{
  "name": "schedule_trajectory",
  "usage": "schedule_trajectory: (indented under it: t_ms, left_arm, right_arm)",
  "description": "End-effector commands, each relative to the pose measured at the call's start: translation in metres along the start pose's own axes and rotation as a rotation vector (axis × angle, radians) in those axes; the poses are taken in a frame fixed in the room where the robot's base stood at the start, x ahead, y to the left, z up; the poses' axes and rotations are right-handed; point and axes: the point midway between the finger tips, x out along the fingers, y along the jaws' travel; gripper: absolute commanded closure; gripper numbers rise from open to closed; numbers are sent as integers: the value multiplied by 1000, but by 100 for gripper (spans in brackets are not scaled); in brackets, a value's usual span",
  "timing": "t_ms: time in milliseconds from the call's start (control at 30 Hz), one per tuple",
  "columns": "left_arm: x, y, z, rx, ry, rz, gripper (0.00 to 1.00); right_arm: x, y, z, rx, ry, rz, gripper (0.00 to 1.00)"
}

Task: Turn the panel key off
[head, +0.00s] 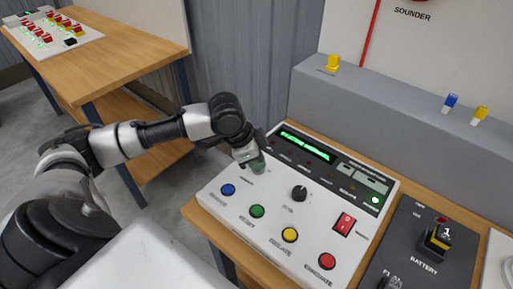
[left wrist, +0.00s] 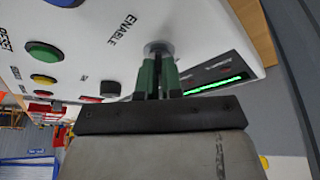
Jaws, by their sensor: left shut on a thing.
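The control panel (head: 225,207) is a white sloped box on a wooden table, with a lit green display. My left gripper (head: 257,163) is at the panel's upper left, below the display's left end. In the left wrist view, its green fingers (left wrist: 157,76) are shut at a round grey key switch (left wrist: 158,47) beside the word ENABLE. The key itself is hidden between the fingers, so its turn angle cannot be told. My right gripper is not in view.
Near the gripper are a blue button (head: 228,190), a green button (head: 257,211) and a black knob (head: 299,193). A red rocker switch (head: 345,224), yellow button (head: 290,235) and red button (head: 327,261) lie further right. A dark BATTERY plate (head: 408,255) is beside the panel.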

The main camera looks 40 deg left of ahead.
Motion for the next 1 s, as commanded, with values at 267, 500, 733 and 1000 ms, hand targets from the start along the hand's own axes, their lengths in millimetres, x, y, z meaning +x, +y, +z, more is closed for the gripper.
schedule_trajectory:
  t_ms: [267,500,733,1000]
  left_arm:
    - [-8,3,-4,-243,-2,-96,100]
    - [-6,4,-4,-438,-2,-177,100]
    - [-4,3,-3,-580,0,-238,100]
    - [-2,2,-2,-672,1,-277,100]
  right_arm:
    - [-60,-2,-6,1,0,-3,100]
    - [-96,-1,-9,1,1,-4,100]
    - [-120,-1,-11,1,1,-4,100]
    - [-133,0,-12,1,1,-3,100]
